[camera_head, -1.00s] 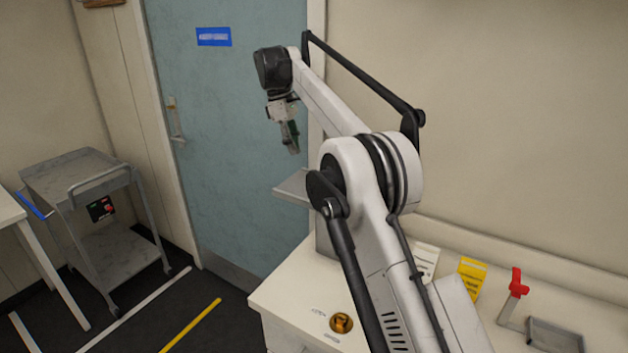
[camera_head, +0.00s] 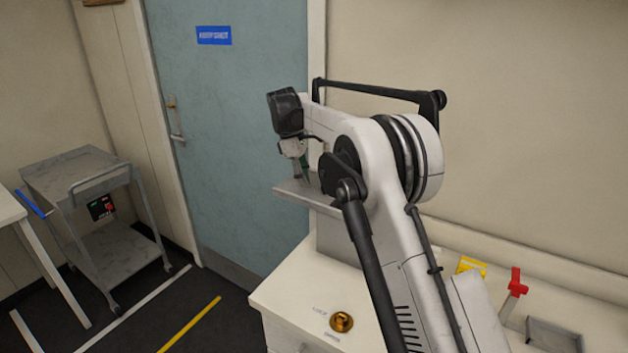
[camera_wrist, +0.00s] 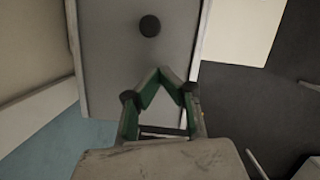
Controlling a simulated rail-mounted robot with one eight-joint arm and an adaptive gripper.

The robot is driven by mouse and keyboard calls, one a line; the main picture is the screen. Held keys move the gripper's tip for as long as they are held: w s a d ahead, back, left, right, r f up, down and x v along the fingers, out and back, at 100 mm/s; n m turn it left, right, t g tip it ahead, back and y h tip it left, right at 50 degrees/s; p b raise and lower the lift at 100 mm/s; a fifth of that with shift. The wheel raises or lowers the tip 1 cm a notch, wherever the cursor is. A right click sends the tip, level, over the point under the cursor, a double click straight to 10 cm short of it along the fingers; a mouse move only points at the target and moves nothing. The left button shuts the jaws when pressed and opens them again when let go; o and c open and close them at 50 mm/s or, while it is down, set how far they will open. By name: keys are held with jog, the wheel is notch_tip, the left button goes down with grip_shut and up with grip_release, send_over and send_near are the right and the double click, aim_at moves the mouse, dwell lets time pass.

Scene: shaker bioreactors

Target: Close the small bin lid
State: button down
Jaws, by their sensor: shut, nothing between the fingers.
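The small bin is a grey box (camera_head: 336,242) on the white bench, partly hidden behind my arm. Its flat grey lid (camera_head: 290,190) lies level at the top and sticks out past the box on the left. In the wrist view, the grey panel (camera_wrist: 105,60), seemingly this lid, carries a dark round knob (camera_wrist: 150,26). My gripper (camera_head: 297,177) is shut and empty over the lid. In the wrist view its green fingertips (camera_wrist: 160,72) meet in a point below the knob, apart from it in the picture. I cannot tell whether they touch the lid.
The white bench (camera_head: 290,290) has a brass round fitting (camera_head: 341,322), a yellow sign (camera_head: 472,266), a red-handled item (camera_head: 516,284) and a grey tray (camera_head: 555,335). A blue door (camera_head: 235,130) stands behind. A grey cart (camera_head: 100,190) is at left. Floor lies clear between cart and bench.

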aim_at(318, 193)
jog(key=shift+s+d+r, duration=0.15)
jog(key=shift+s+d, duration=0.1)
jog(key=shift+d, duration=0.35)
jog(key=shift+s+d+r, duration=0.1)
jog(key=shift+s+d, duration=0.15)
jog(key=shift+d, duration=0.3)
jog(key=shift+s+d+f, duration=0.1)
jog(key=shift+d, duration=0.25)
jog(key=s+d+b, duration=0.4)
jog(key=s+d, duration=0.5)
jog(key=d, duration=0.3)
jog(key=shift+s+d, duration=0.2)
jog(key=shift+d, duration=0.2)
